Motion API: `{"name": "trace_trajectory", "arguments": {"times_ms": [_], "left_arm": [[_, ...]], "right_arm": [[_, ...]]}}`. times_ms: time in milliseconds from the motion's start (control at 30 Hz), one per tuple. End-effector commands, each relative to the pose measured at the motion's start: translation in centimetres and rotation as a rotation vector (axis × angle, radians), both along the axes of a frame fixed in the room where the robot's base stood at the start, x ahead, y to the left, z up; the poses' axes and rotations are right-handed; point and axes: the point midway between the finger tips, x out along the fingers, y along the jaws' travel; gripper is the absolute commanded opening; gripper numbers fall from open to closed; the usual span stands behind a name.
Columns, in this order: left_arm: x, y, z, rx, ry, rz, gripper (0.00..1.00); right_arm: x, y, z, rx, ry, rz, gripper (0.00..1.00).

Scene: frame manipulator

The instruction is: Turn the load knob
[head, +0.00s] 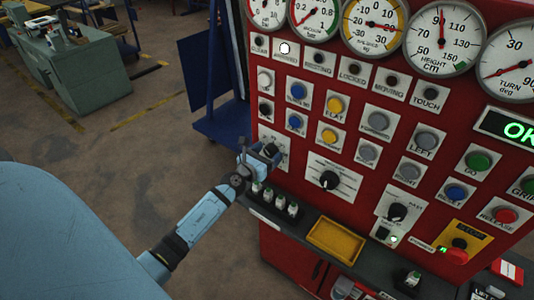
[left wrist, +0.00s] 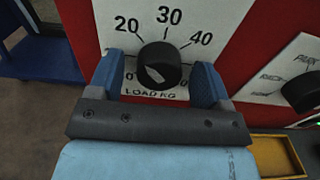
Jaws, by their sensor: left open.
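The load knob (left wrist: 160,65) is a round black knob on a white plate (left wrist: 215,20) marked LOAD KG, with 20, 30 and 40 around it. A pale mark slants across its face; I cannot tell which number it points to. My left gripper (left wrist: 160,76) is open, with one blue finger on each side of the knob. Small gaps seem to show between fingers and knob, so I see no clear grip. In the head view my left gripper (head: 261,157) is at the panel's left side and partly hides the knob. My right gripper is not in view.
The red panel (head: 345,235) carries gauges along the top, rows of buttons, and another black knob (head: 329,180) right of the load plate. A dark ledge with a yellow tray (head: 335,240) runs below. A red stop button (head: 457,251) sits at lower right.

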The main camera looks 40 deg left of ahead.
Motion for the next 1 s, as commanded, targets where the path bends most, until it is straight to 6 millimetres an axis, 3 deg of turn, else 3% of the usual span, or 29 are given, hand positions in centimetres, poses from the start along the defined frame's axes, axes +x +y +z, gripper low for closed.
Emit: {"name": "trace_trajectory", "arguments": {"times_ms": [133,333,667,1000], "left_arm": [[-0.02,0.00,0.00,0.000,0.000,0.000,0.70],[-0.04,0.00,0.00,0.000,0.000,0.000,0.24],[-0.05,0.02,0.03,-0.032,-0.001,0.000,0.23],[-0.05,0.11,0.09,-0.244,-0.008,0.000,0.23]], "right_arm": [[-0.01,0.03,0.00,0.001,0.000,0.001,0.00],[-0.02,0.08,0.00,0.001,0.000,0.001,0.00],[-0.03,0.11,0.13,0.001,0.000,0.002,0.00],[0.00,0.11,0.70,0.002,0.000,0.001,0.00]]}}
